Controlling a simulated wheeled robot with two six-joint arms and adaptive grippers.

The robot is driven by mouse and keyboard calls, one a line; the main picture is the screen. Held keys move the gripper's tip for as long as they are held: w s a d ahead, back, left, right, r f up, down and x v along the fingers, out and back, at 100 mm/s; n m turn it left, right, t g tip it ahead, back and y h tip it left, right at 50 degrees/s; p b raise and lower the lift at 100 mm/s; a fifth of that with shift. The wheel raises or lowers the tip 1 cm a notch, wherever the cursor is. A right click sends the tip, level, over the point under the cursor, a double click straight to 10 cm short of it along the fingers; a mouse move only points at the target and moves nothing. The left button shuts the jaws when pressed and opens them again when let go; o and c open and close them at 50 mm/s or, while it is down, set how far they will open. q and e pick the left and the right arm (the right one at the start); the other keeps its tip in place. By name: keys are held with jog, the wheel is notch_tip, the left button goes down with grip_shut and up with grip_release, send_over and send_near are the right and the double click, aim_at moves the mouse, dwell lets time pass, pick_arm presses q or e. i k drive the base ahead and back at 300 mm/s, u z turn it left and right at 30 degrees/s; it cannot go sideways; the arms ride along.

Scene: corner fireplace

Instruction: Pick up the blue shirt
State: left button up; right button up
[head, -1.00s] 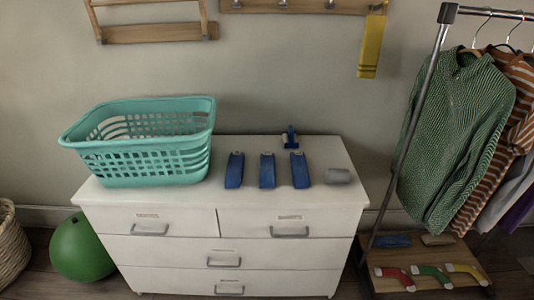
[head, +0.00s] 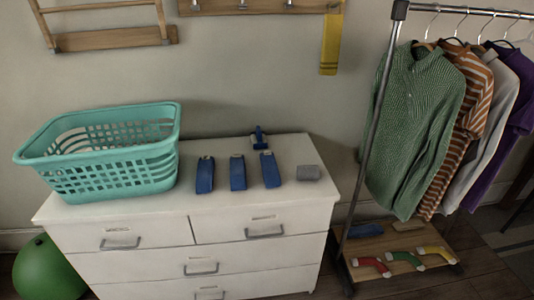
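No garment that is clearly a blue shirt shows in the head view. On the clothes rack hang a green knitted sweater (head: 415,130), an orange and white striped shirt (head: 468,130), a light grey shirt (head: 492,125) and a purple shirt (head: 516,95) at the far right. A small blue item (head: 367,230) lies on the rack's wooden base, partly behind the rack's post; I cannot tell what it is. Neither of my grippers is in view.
Colourful socks (head: 405,260) lie on the rack base. A green ball (head: 45,270) is at lower left.

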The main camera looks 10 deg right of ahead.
aim_at(238, 167)
jog(key=u, duration=0.9)
jog(key=i, duration=1.35)
jog(key=z, duration=0.25)
